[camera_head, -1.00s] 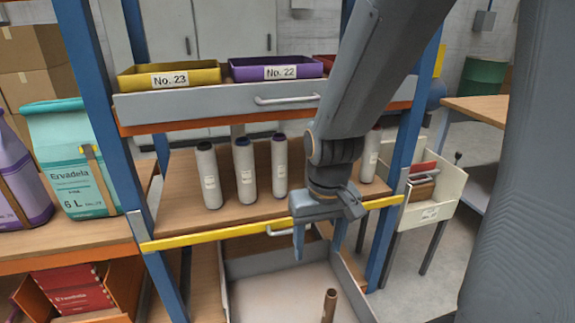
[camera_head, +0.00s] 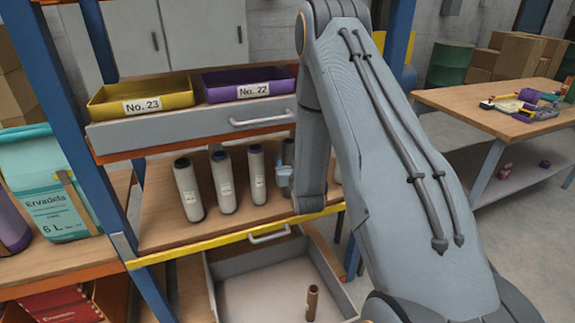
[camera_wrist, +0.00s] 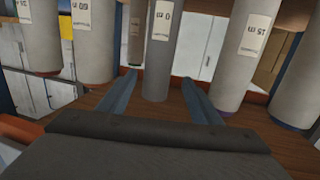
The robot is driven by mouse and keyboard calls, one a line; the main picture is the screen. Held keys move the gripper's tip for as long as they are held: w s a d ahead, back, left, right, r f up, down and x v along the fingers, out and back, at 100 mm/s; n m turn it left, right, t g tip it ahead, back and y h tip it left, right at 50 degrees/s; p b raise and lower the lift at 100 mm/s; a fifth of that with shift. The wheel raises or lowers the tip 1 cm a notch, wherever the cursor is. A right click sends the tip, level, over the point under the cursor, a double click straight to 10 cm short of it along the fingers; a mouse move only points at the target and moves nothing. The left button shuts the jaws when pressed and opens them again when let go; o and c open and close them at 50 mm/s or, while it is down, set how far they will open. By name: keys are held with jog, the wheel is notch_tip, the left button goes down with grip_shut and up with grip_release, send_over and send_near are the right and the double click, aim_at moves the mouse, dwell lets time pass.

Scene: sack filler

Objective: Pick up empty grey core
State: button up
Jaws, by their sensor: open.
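In the wrist view, which looks upside down, a slim grey core (camera_wrist: 157,62) with a white "0 m" label stands between the two fingers of my open gripper (camera_wrist: 160,77). I cannot tell whether a finger touches it. A thicker roll (camera_wrist: 238,55) marked "15 m" is to its right, and a thinner labelled core (camera_wrist: 137,35) stands behind near the left fingertip. In the head view my gripper (camera_head: 284,178) is at the middle shelf, right of the standing rolls and partly hidden by my arm. The grey core is not clear there.
White rolls (camera_head: 223,182) stand close by on the shelf. Above is a shelf with a yellow bin (camera_head: 130,108) and a purple bin (camera_head: 225,92). A yellow rail (camera_head: 225,240) edges the shelf. Below, an open drawer (camera_head: 260,290) holds a brown core (camera_head: 311,303).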

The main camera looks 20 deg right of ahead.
jog(key=shift+w+d+r+t, duration=0.2)
jog(key=shift+w+d+t, duration=0.1)
jog(key=shift+d+t, duration=0.1)
jog(key=shift+w+d+h+p, duration=0.1)
jog(key=shift+w+h+p, duration=0.2)
jog(key=shift+w, duration=0.05)
jog(key=shift+f+p+x, duration=0.2)
jog(key=shift+p+x, duration=1.15)
jog(key=shift+x, duration=2.15)
jog(key=c, duration=1.4)
